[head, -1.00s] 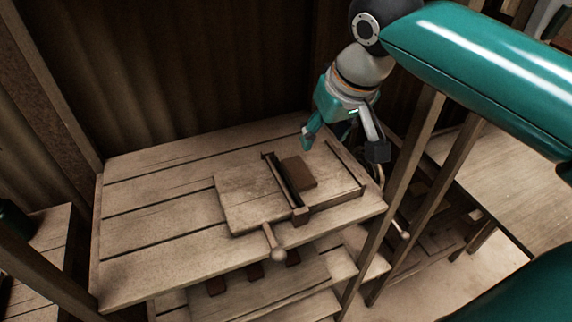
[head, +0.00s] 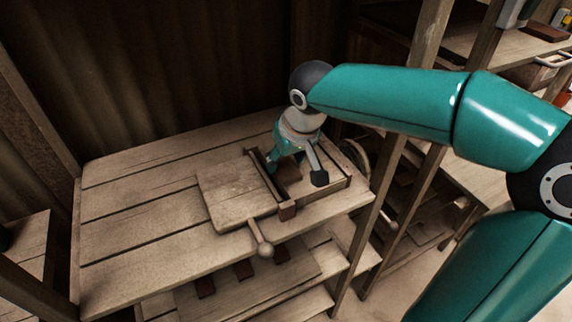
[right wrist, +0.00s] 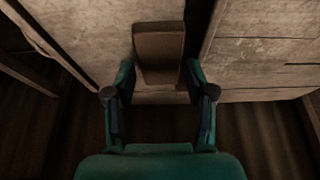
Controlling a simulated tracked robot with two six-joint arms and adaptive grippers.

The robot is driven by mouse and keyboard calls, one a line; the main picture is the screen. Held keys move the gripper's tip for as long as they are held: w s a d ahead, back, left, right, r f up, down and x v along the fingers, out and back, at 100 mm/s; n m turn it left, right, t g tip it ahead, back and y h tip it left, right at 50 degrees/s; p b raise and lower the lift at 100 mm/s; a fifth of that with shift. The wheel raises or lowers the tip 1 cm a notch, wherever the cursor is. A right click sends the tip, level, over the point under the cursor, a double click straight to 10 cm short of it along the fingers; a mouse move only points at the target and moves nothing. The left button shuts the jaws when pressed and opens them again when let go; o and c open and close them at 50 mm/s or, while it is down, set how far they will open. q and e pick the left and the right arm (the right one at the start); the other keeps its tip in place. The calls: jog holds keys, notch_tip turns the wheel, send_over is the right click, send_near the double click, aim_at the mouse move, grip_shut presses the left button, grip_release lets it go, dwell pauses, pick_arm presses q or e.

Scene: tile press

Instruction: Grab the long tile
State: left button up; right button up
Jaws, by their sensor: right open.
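The long tile is a brown block (right wrist: 159,45) in the right wrist view, lying on the wooden press. In the head view its brown surface (head: 289,171) is mostly hidden under my right gripper. My right gripper (head: 297,173) is over the press, pointing down, with its fingers spread. In the right wrist view the open fingers (right wrist: 160,80) stand on either side of the tile's near end, with a gap on both sides. I cannot tell how far down they reach. My left gripper is not in view.
The press has a dark crossbar (head: 268,180) left of the tile and a round-ended handle (head: 264,248) at the front. It stands on a slatted wooden table (head: 140,205), bare on the left. Wooden posts (head: 372,235) rise at the right. Several brown tiles (head: 244,268) lie on the shelf below.

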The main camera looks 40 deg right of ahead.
jog(key=shift+x, duration=0.85)
jog(key=shift+r, duration=0.15)
jog(key=c, duration=1)
